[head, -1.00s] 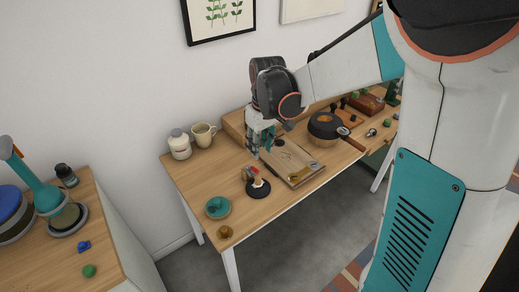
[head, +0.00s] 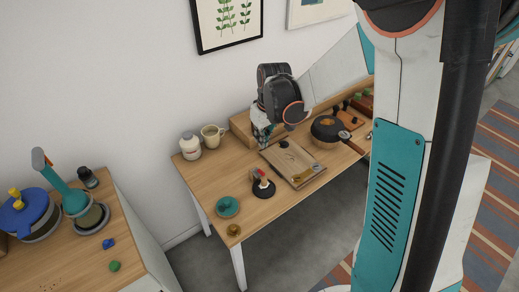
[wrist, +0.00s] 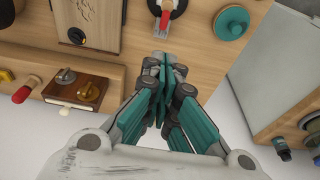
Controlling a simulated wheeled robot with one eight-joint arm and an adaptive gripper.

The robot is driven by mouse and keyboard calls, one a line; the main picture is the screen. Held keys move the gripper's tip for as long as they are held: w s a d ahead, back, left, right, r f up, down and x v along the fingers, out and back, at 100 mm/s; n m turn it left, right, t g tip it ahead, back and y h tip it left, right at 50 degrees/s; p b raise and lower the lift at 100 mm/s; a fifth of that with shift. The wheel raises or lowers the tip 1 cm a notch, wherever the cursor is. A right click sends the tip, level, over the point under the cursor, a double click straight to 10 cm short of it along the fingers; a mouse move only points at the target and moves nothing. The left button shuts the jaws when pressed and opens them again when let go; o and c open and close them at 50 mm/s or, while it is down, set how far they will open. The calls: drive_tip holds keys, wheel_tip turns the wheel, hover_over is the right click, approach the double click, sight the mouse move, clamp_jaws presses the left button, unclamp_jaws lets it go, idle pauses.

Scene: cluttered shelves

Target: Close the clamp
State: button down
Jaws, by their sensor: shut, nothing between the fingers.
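The clamp (head: 263,186) stands on the table, left of a wooden board; it has a dark round base and a red handle or tip. In the wrist view the clamp (wrist: 167,10) is cut off by the top edge, so its lever position is not clear. My gripper (wrist: 160,66) is shut and empty, with its teal fingers together. It is apart from the clamp, which lies beyond the fingertips in the wrist view. In the head view my gripper (head: 261,128) is at the back of the table, near the raised ledge, and its fingers are partly hidden.
The wooden board (head: 275,154) with a dark knob lies right of the clamp. A teal round dish or lid (head: 227,207), a brass-coloured piece (head: 233,230), a white jar (head: 190,147) and a mug (head: 212,137) are on the left. A pan (head: 326,128) stands farther right.

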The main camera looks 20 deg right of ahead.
drive_tip(key=b, duration=0.4)
approach(261, 171)
drive_tip(key=w+f, duration=0.2)
drive_tip(key=f, duration=0.1)
drive_tip(key=w+a+f, duration=0.1)
drive_tip(key=f, duration=0.1)
drive_tip(key=shift+f, duration=0.2)
drive_tip(key=shift+s+f, duration=0.1)
drive_tip(key=shift+f, duration=0.25)
drive_tip(key=shift+s+f, duration=0.1)
drive_tip(key=shift+s+d+f+b, duration=0.25)
drive_tip(key=shift+s+f+b, duration=0.3)
drive_tip(key=shift+f+b, duration=0.4)
drive_tip(key=shift+s+r, duration=0.1)
drive_tip(key=shift+r, duration=0.1)
drive_tip(key=shift+s, duration=0.1)
